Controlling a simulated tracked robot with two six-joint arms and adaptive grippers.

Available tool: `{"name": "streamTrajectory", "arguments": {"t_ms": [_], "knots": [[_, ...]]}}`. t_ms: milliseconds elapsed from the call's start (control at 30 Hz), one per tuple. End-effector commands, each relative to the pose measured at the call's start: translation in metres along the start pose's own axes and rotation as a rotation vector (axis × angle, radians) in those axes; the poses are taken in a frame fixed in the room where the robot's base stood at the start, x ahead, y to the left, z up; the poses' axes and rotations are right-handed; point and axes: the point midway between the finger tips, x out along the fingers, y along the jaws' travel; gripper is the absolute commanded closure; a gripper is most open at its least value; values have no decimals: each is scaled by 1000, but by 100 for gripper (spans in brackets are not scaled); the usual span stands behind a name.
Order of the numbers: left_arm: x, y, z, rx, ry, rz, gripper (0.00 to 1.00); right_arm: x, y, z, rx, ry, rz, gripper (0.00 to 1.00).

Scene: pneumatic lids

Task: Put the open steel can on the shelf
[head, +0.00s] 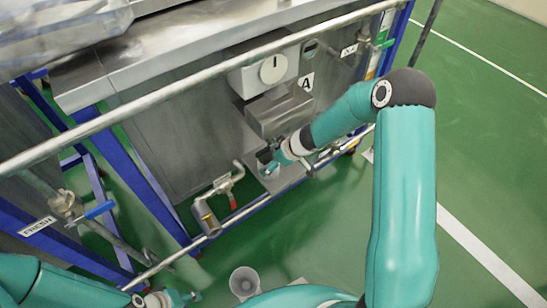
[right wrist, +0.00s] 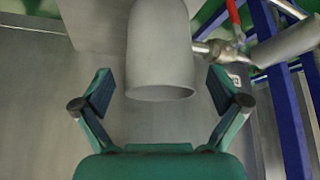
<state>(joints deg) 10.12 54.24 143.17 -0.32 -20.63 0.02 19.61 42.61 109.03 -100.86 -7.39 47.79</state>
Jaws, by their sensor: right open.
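A grey cylinder with an open end, which looks like the steel can (right wrist: 160,48), fills the upper middle of the right wrist view. My right gripper (right wrist: 160,98) is open, with one finger to each side of the cylinder's rim and gaps between. In the head view my right gripper (head: 267,161) is at the low steel ledge that looks like the shelf (head: 282,182), under a steel hood. The cylinder cannot be made out clearly there, and its base is out of the wrist view. My left gripper (head: 174,299) shows at the bottom edge, its jaws unclear.
A grey open-topped vessel (head: 244,282) stands low at the bottom middle. A red-handled valve (head: 236,176) and its pipe are left of the ledge. A long rail (head: 180,91) crosses in front of the steel cabinet. The green floor (head: 480,130) at right is clear.

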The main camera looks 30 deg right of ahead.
Motion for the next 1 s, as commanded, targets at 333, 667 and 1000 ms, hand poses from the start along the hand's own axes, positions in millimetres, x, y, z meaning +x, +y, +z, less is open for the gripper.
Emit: {"name": "streamTrajectory", "arguments": {"t_ms": [333,667,1000], "knots": [[-44,16,0,0,0,0,60,-76,1,-3,3,0,2,2],[-57,20,0,0,0,0,60,-97,-10,1,25,-1,-20,2],[-56,20,0,0,0,0,60,-54,-129,21,342,-57,-200,2]]}}
